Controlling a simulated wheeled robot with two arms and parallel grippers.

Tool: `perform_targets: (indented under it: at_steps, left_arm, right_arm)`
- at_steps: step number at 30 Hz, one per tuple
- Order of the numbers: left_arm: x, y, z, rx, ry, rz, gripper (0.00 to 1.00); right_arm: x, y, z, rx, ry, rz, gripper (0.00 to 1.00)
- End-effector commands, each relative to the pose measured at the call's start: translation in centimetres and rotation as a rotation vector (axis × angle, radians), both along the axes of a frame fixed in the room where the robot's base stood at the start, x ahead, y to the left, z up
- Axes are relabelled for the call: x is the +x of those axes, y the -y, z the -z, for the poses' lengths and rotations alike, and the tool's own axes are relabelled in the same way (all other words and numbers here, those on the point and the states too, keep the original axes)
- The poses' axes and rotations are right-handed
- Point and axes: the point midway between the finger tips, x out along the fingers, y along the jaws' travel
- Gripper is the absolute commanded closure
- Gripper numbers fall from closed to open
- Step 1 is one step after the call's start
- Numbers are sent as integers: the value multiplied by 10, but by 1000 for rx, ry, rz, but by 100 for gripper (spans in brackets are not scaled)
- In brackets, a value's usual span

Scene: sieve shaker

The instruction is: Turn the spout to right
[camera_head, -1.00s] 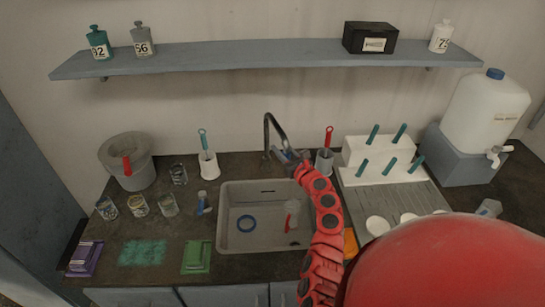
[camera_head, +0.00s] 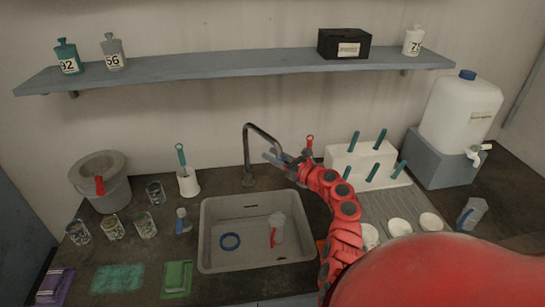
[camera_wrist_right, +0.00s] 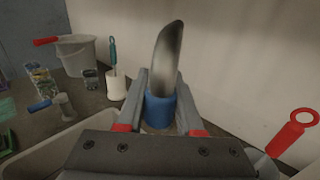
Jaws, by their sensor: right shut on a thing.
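The metal spout (camera_head: 262,130) rises behind the sink (camera_head: 205,235), bends over at the top and now points to the right, its end near my right gripper (camera_head: 285,160). In the right wrist view the spout (camera_wrist_right: 166,60) shows as a curved metal tube with a blue collar (camera_wrist_right: 159,108). My right gripper's fingers (camera_wrist_right: 160,112) are shut on it, one on each side of the collar. The spout's lower end is hidden by the gripper in the head view. My left gripper is not in view.
A white rack with teal handles (camera_head: 350,160) is to the right. A white holder with a teal brush (camera_head: 187,183) is left of the spout. A blue ring (camera_head: 230,241) and a clear vessel (camera_head: 277,228) are in the sink.

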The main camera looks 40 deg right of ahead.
Motion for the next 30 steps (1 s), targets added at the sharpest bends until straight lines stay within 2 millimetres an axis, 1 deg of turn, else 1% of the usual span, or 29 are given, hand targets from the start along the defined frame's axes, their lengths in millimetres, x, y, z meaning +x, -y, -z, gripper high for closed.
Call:
perform_targets:
  at_steps: [2,3,7,16,20,23,24,30]
  left_arm:
    - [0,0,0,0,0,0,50]
    - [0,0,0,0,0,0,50]
    - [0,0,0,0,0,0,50]
    - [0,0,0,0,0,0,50]
    - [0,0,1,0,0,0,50]
    - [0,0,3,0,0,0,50]
    - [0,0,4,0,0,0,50]
    - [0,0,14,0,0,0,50]
  right_arm:
    - [-1,2,0,-1,-1,6,100]
    - [-1,2,0,-1,-1,6,58]
    - [-1,2,0,-1,0,5,34]
    - [-1,2,-1,-2,1,4,34]
    - [-9,4,-1,-3,3,8,34]
    - [-23,6,-1,-2,4,8,34]
    - [-31,6,1,-2,2,7,34]
    - [-86,16,2,-3,2,13,34]
